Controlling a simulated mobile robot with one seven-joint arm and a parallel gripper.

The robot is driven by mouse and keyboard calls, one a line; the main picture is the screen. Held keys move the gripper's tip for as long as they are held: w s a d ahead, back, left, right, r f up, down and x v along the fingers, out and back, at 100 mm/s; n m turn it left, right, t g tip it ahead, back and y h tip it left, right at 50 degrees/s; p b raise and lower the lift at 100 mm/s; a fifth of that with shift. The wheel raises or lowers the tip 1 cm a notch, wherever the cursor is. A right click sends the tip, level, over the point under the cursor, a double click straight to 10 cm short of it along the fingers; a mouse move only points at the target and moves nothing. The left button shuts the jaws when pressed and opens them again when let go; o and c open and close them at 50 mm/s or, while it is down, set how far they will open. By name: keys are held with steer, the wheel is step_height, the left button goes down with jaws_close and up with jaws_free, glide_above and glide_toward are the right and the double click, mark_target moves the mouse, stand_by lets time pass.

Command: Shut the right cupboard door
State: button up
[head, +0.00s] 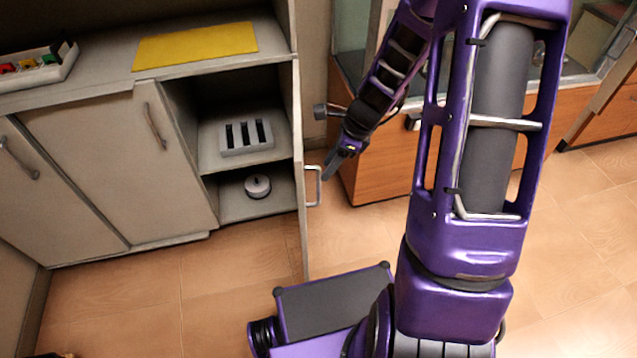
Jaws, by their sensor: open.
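The right cupboard door (301,190) stands swung open, seen nearly edge-on, sticking out from the right end of the grey cupboard. Its metal handle (314,186) is on the door's right-hand face. My gripper (333,172) is open, just right of the door and close to the top of the handle. It appears empty. I cannot tell whether it touches the handle or the door. The cupboard opening (235,150) is exposed, with two shelf levels inside.
Two other doors (120,165) on the left are closed. A yellow mat (195,46) and a tray (40,68) lie on top. A wooden cabinet (375,165) stands behind my gripper.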

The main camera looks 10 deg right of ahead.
steer(key=b, duration=0.1)
glide_above(318, 201)
steer(key=f, duration=0.6)
steer(key=shift+w+d+f, duration=0.1)
steer(key=shift+w+f, duration=0.05)
steer(key=shift+w, duration=0.1)
jaws_close()
stand_by(0.9)
